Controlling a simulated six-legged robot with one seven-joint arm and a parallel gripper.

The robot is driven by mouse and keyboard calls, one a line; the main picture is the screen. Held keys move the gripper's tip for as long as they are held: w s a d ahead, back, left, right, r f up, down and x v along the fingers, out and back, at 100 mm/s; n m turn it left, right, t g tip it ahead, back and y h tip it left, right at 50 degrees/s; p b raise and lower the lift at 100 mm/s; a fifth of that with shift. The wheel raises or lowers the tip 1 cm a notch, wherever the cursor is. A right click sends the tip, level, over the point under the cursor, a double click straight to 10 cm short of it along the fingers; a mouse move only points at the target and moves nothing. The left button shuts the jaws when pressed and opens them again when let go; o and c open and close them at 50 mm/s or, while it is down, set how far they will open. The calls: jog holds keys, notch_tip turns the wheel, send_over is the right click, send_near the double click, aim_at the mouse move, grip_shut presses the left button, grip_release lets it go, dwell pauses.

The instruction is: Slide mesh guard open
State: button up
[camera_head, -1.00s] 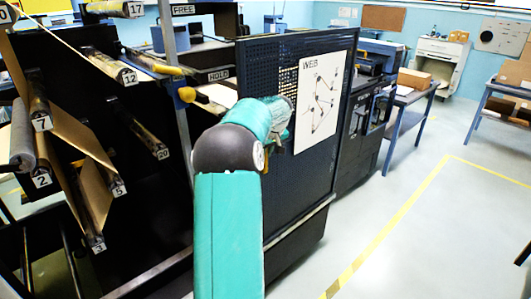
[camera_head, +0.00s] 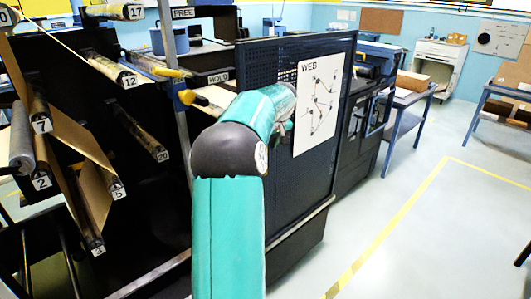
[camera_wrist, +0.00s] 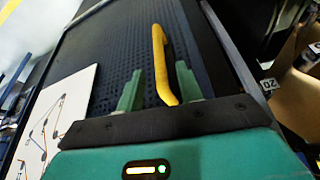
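The mesh guard (camera_head: 318,178) is a dark perforated panel standing on the front of the machine, with a white WEB diagram sheet on it. It fills much of the wrist view (camera_wrist: 110,48). Its yellow bar handle (camera_wrist: 160,62) stands out from the mesh in the wrist view; in the head view I cannot see it behind my arm. My gripper (camera_wrist: 156,90) is open, its two green fingers apart. The handle's near end lies between them, closer to the right finger; I cannot tell whether they touch.
The black roll rack (camera_head: 110,190) with numbered bars and brown paper stands left of the guard, beside a grey upright post (camera_head: 178,90). Open floor (camera_head: 400,235) with yellow tape lies to the right. Blue-legged tables (camera_head: 405,98) stand farther back.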

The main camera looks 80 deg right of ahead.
jog(key=v, duration=0.8)
jog(key=shift+r, duration=0.2)
jog(key=w+a+r+n+t+y, duration=0.1)
jog(key=w+a+r+n, duration=0.1)
jog(key=w+a, duration=1.15)
jog(key=w+a+r+n+t+y, duration=0.1)
jog(key=w+a+n, duration=0.1)
jog(key=w+a, duration=1.15)
jog(key=s+a+f+n+y, duration=0.1)
jog(key=a, duration=1.1)
jog(key=s+a+f+n, duration=0.1)
jog(key=a+f, duration=0.1)
jog(key=a, duration=1.1)
jog(key=s+a+f+n, duration=0.1)
jog(key=s+a+f, duration=0.2)
jog(key=a, duration=0.3)
jog(key=s+a+f+n, duration=0.2)
jog(key=s+a+f, duration=0.1)
jog(key=a, duration=0.4)
jog(key=shift+s, duration=0.4)
